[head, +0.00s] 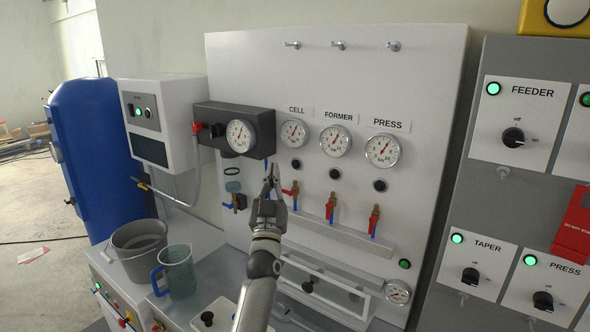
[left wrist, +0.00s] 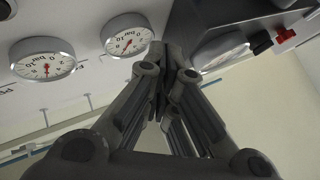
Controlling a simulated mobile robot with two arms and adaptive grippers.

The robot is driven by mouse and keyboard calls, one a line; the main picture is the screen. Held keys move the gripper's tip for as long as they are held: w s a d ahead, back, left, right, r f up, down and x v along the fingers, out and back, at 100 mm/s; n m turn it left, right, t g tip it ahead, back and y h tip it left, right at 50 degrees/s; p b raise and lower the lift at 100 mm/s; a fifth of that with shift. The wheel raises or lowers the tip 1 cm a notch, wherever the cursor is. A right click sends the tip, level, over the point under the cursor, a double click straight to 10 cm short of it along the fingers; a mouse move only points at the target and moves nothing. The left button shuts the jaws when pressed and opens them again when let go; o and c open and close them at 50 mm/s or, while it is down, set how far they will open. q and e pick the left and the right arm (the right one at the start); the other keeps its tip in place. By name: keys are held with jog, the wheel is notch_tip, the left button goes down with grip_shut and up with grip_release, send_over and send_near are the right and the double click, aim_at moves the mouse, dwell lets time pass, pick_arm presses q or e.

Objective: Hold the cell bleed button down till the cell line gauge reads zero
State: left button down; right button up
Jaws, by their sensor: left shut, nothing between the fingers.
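The panel gauge labelled CELL (head: 294,133) is the leftmost of three on the white board. Its needle points up and to the right; its exact reading is too small to tell. It also seems to be the middle gauge in the left wrist view (left wrist: 127,34). A small black button (head: 296,164) sits below it. My left gripper (head: 272,168) is shut and empty, pointing up just left of this button, apparently apart from it. In the left wrist view the closed fingers (left wrist: 160,55) hide part of the board. My right gripper is not in view.
The FORMER (head: 335,140) and PRESS (head: 383,150) gauges have their own black buttons below. Red-handled valves (head: 330,207) line the board under them. A dark block with a gauge (head: 240,135) juts out at left. A bucket (head: 138,250) and a blue-handled jug (head: 176,271) stand below.

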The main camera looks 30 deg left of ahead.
aim_at(296, 164)
pick_arm(q)
jog(key=w+b, duration=0.1)
jog(key=w, duration=0.1)
jog(key=w+b, duration=0.1)
jog(key=w, duration=0.3)
jog(key=shift+d+b, duration=0.25)
jog(key=shift+b, duration=0.15)
dwell(0.4)
jog(key=shift+w, duration=0.15)
dwell(0.5)
jog(key=shift+w, duration=0.25)
dwell(0.4)
